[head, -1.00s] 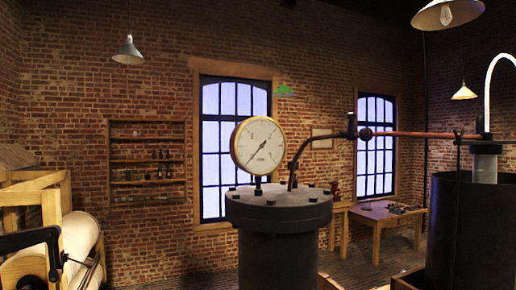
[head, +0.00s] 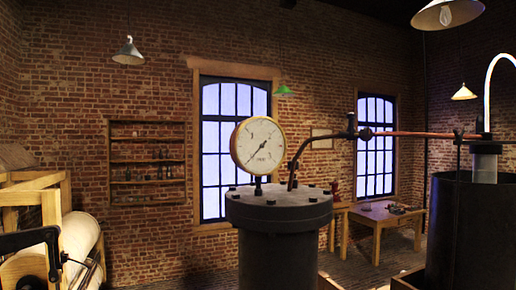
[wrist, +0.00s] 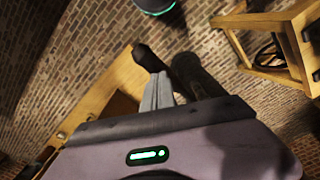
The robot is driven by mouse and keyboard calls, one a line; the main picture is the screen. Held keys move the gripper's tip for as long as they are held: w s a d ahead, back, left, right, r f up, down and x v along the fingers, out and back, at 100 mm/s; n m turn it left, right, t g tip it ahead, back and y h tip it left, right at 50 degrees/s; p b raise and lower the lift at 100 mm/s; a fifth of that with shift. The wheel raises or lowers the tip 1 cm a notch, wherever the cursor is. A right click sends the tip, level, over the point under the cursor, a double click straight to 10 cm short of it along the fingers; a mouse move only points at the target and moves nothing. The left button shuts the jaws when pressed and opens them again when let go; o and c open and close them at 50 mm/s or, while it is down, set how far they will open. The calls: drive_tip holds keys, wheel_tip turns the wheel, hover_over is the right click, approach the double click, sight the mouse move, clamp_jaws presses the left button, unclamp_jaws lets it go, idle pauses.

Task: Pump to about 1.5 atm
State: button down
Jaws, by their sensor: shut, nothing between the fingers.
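A round white pressure gauge (head: 257,146) with a brass rim stands on the lid of a dark grey bolted cylinder (head: 278,213) in the middle of the head view. Its needle points to the lower left; the numbers are too small to read. A bent dark pipe (head: 298,160) rises from the lid to a joint with a copper-coloured tube (head: 415,134) running right. My gripper (wrist: 160,90) shows only in the wrist view, with its pale grey fingers together and empty. No pump handle can be made out for certain.
A dark open-topped tank (head: 490,225) with a glass tube stands at the right. A wooden frame with a pale drum (head: 78,245) is at the left. A small wooden table (head: 378,215) stands by the brick wall. The wrist view also shows a wooden frame (wrist: 265,20).

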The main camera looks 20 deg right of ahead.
wheel_tip(320, 180, down, 14)
drive_tip(key=b, duration=1.2)
wheel_tip(320, 180, up, 14)
drive_tip(key=p, duration=1.1)
drive_tip(key=shift+r+p, duration=0.25)
drive_tip(key=shift+p, duration=0.05)
drive_tip(key=shift+f, duration=0.15)
drive_tip(key=shift+f+b, duration=0.1)
drive_tip(key=shift+b, duration=0.2)
wheel_tip(320, 180, down, 14)
drive_tip(key=b, duration=1.2)
wheel_tip(320, 180, up, 15)
drive_tip(key=p, duration=1.2)
drive_tip(key=shift+f+b, duration=0.35)
drive_tip(key=shift+b, duration=0.05)
